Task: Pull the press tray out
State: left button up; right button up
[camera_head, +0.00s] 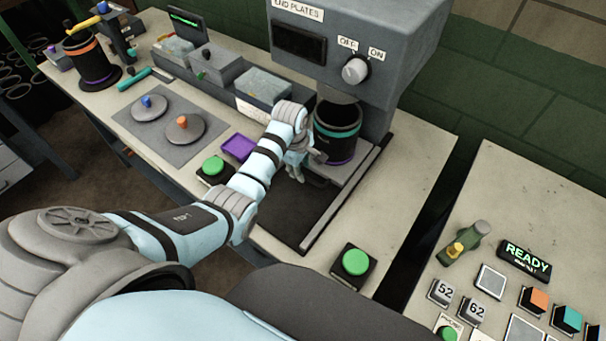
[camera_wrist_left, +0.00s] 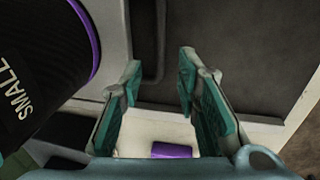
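The press tray (camera_head: 350,164) is a pale plate under the grey press (camera_head: 350,35). A black sleeve (camera_head: 336,140) with teal and purple bands stands upright on it. The sleeve also shows in the left wrist view (camera_wrist_left: 45,60), reading "SMALL". A dark handle bar (camera_wrist_left: 150,40) runs along the tray's front edge. My left gripper (camera_head: 298,174) is at the tray's front left. In the left wrist view its teal-padded fingers (camera_wrist_left: 159,65) are apart, with nothing gripped between them. The handle's end lies close to the fingertips; contact is unclear. My right gripper is not in view.
A dark bed (camera_head: 290,208) with a pale rail (camera_head: 342,205) lies in front of the tray. Green buttons (camera_head: 355,262) and (camera_head: 213,166) flank it. A purple dish (camera_head: 238,148) is behind my forearm. The press knob (camera_head: 355,69) sits between OFF and ON.

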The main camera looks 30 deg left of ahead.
pick_arm(q)
jog(key=f, duration=0.3)
jog(key=shift+w+b, duration=0.35)
grip_shut()
jog(key=shift+d, duration=0.15)
